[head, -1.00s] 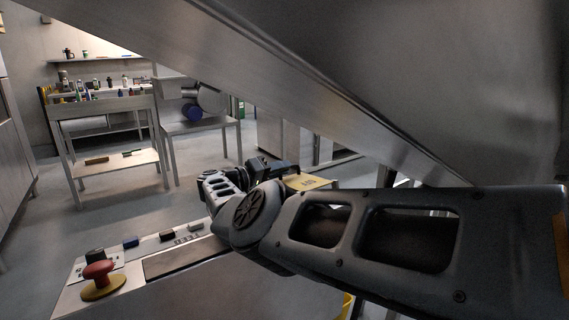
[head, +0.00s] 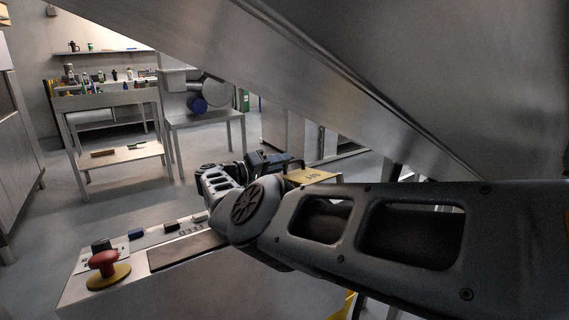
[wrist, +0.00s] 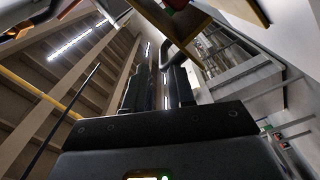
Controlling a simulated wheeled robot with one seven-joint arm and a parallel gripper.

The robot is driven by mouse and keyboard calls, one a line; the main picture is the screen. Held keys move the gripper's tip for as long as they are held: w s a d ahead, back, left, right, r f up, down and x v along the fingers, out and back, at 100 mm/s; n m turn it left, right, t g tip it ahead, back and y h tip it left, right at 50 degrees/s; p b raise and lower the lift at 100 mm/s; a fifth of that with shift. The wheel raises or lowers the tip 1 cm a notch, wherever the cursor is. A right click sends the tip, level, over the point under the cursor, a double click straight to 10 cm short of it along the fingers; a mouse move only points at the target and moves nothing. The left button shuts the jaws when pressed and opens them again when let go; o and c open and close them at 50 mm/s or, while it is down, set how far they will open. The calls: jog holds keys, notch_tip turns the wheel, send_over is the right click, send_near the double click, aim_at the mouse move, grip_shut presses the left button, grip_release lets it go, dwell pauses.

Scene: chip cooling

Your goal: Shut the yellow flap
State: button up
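The yellow flap (head: 314,176), a flat yellow plate with dark markings, shows just past my forearm in the head view. My arm hides part of it, and I cannot tell its hinge or how far it stands open. My gripper (head: 292,163) is at the flap's far left edge in that view; I cannot tell whether it touches. In the wrist view the two dark fingers (wrist: 160,92) stand apart with a narrow empty gap between them. A yellow-edged board shows at the top of that view, and I cannot tell whether it is the flap.
A control panel with a red mushroom button (head: 104,262) on a yellow base is at the lower left. A large steel chute (head: 330,75) slants overhead. Work tables (head: 110,100) stand at the back left, with open floor before them.

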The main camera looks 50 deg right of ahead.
jog(key=b+v, duration=0.1)
jog(key=v, duration=0.4)
jog(key=shift+a+f, duration=0.1)
jog(key=shift+w+a, duration=0.15)
jog(key=shift+a, duration=0.3)
